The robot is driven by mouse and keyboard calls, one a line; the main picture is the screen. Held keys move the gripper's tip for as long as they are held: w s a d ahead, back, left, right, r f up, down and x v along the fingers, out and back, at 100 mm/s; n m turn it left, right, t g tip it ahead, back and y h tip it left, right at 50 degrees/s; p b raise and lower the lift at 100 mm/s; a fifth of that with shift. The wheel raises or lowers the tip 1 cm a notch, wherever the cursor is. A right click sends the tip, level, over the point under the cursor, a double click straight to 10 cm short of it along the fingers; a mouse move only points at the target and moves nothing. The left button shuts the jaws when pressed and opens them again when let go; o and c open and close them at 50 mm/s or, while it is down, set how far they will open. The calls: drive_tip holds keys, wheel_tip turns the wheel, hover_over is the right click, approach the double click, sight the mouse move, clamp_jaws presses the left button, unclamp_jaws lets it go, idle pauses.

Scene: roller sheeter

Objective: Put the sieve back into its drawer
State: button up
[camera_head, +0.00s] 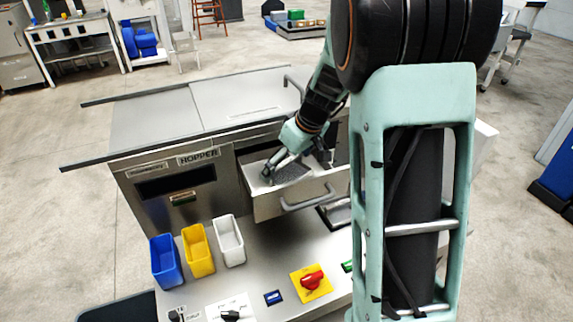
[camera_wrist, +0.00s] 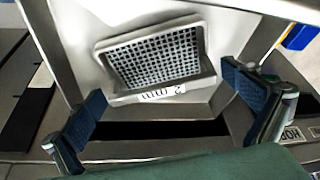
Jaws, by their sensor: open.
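The sieve (camera_wrist: 160,58), a grey mesh in a light frame with a "2 mm" label, lies inside the open drawer (camera_wrist: 75,35) in the wrist view. In the head view the sieve (camera_head: 290,172) shows as a dark mesh in the pulled-out drawer (camera_head: 268,207) of the machine. My gripper (camera_wrist: 168,100) is open, its two dark pads wide apart near the label side of the sieve. I see no finger closed on the sieve. In the head view my gripper (camera_head: 288,165) is over the drawer and partly covers it.
The drawer's bar handle (camera_head: 308,200) faces the control panel. Blue (camera_head: 165,262), yellow (camera_head: 198,250) and white (camera_head: 229,240) bins stand at the left of the panel. A red switch (camera_head: 312,280) sits on the panel. The hopper top (camera_head: 230,100) is flat and clear.

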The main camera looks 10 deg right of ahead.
drive_tip(key=shift+d+r, duration=0.1)
drive_tip(key=shift+r, duration=0.45)
drive_tip(key=v, duration=1.1)
drive_tip(key=shift+s, duration=0.15)
